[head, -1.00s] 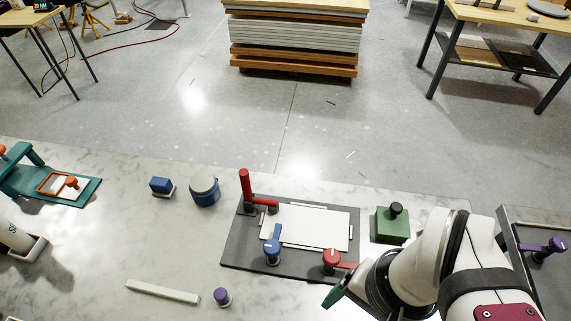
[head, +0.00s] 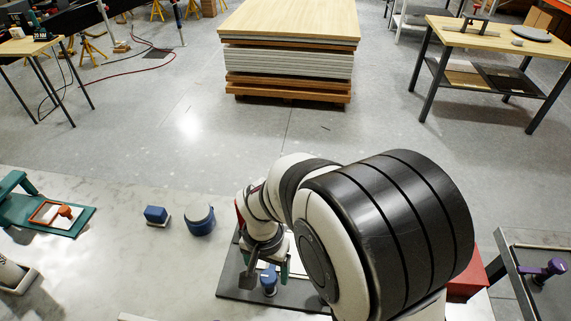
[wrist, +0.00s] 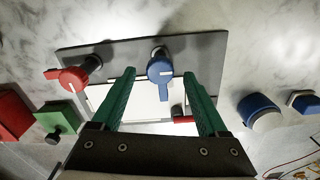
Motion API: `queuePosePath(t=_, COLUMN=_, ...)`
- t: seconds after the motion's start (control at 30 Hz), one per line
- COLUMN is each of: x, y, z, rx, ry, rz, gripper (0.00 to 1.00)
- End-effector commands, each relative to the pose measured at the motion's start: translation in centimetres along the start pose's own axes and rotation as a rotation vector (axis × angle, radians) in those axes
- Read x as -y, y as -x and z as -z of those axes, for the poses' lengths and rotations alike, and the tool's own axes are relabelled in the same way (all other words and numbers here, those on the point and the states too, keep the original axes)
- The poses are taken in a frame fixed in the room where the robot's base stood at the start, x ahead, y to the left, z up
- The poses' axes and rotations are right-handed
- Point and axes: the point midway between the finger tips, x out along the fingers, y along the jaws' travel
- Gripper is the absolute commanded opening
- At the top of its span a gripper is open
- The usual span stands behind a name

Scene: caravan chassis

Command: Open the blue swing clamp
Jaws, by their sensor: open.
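The blue swing clamp (head: 269,281) stands at the front edge of a white panel on a dark grey plate (head: 232,282). In the wrist view, the blue clamp (wrist: 159,68) has its arm pointing down the picture, over the edge of the white panel (wrist: 150,103). My gripper (wrist: 160,76) is open, its two green fingers apart, with the blue clamp showing between the fingertips. In the head view my gripper (head: 268,268) is above the clamp and partly hides it. I cannot tell whether a finger touches it.
A red clamp (wrist: 74,78) has its arm turned left, off the panel. Another red clamp (wrist: 179,114) is partly hidden by my right-hand finger. A green block (wrist: 58,120) and a blue round item (wrist: 260,112) stand beside the plate. Bare worktop (head: 150,270) lies left.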

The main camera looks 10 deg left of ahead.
Motion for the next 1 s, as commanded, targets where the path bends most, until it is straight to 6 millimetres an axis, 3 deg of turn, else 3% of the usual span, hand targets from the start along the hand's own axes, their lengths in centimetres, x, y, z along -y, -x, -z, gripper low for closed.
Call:
queuePosePath(t=0.17, x=0.0, y=-1.7, z=0.0, rx=0.000, ry=-0.001, rz=0.000, gripper=0.77)
queuePosePath(t=0.43, x=0.0, y=-1.9, z=0.0, rx=-0.001, ry=0.000, rz=0.001, gripper=0.77)
queuePosePath(t=0.87, x=0.0, y=-1.9, z=0.0, rx=-0.001, ry=0.000, rz=0.001, gripper=0.01)
queuePosePath(t=1.0, x=0.0, y=-1.9, z=0.0, rx=-0.001, ry=0.000, rz=0.001, gripper=0.00)
